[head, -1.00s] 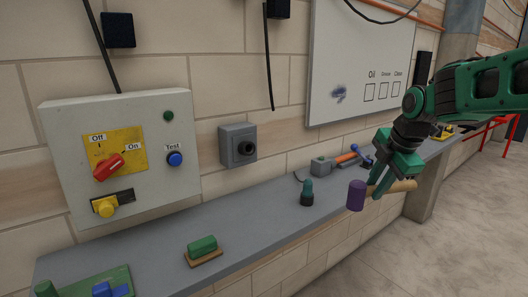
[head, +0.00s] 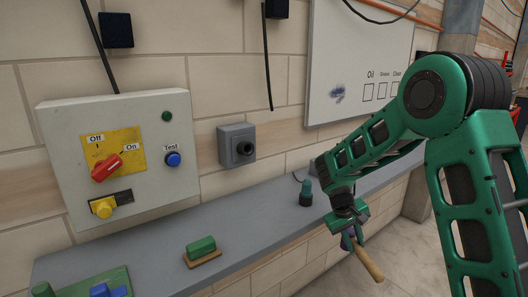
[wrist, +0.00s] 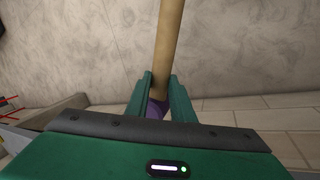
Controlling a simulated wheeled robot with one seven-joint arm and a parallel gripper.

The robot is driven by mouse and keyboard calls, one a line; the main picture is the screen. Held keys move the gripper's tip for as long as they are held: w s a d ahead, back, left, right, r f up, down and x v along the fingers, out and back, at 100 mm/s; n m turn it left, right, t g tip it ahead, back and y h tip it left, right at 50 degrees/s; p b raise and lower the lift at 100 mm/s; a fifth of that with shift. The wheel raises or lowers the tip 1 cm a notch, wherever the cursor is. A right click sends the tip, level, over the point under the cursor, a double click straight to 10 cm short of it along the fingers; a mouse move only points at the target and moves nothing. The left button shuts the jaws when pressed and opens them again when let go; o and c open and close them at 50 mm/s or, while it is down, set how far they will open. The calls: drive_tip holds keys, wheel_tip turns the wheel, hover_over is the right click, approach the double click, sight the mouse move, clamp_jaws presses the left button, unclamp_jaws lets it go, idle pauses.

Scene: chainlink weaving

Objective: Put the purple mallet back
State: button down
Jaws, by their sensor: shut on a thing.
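My gripper (head: 350,228) is shut on the purple mallet (head: 369,264), in front of the grey shelf's edge. In the head view the wooden handle slants down to the right, and most of the purple head is hidden by the gripper. In the wrist view the handle (wrist: 168,45) runs away from between the two green fingers (wrist: 157,84). A bit of the purple head shows between them, close to the palm.
The grey shelf (head: 150,258) runs along the brick wall. On it are a dark green-topped piece (head: 306,193), a green block on a brown base (head: 202,250) and a green board with blue parts (head: 105,284). A control box (head: 120,160) hangs above. My arm hides the shelf's far part.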

drive_tip(key=shift+w+f+m+g, duration=0.15)
drive_tip(key=shift+f+m+g, duration=0.1)
drive_tip(key=shift+f+m, duration=0.45)
drive_tip(key=shift+w+f+m+g, duration=0.15)
drive_tip(key=shift+f+m+g, duration=0.2)
drive_tip(key=shift+f, duration=0.55)
